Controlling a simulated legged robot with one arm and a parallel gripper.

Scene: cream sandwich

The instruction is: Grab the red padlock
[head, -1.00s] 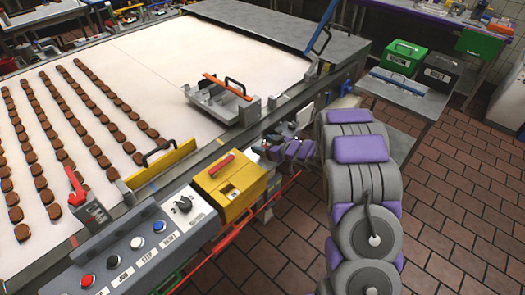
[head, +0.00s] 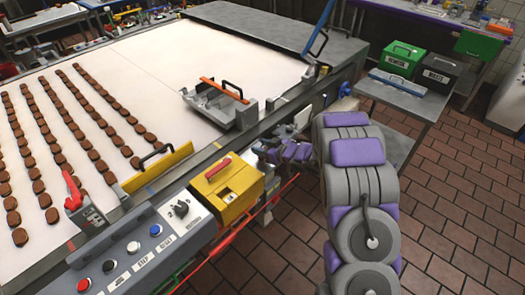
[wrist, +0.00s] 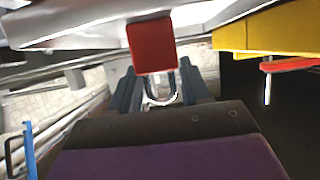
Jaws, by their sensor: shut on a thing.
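The red padlock (wrist: 152,46) shows in the wrist view. Its red body sits just beyond my fingertips, below a grey metal edge, and its metal shackle hangs down between the fingers. My gripper (wrist: 160,84) is shut on the padlock at the shackle. In the head view my gripper (head: 264,150) is beside the conveyor's side rail, right of the yellow box. I cannot make out the padlock in the head view.
The yellow box (head: 226,190) stands close to my gripper, beside the grey control panel (head: 140,250). The conveyor (head: 150,90) carries rows of brown biscuits. Green (head: 402,60) and black (head: 440,74) bins stand on a side table. Tiled floor is clear at right.

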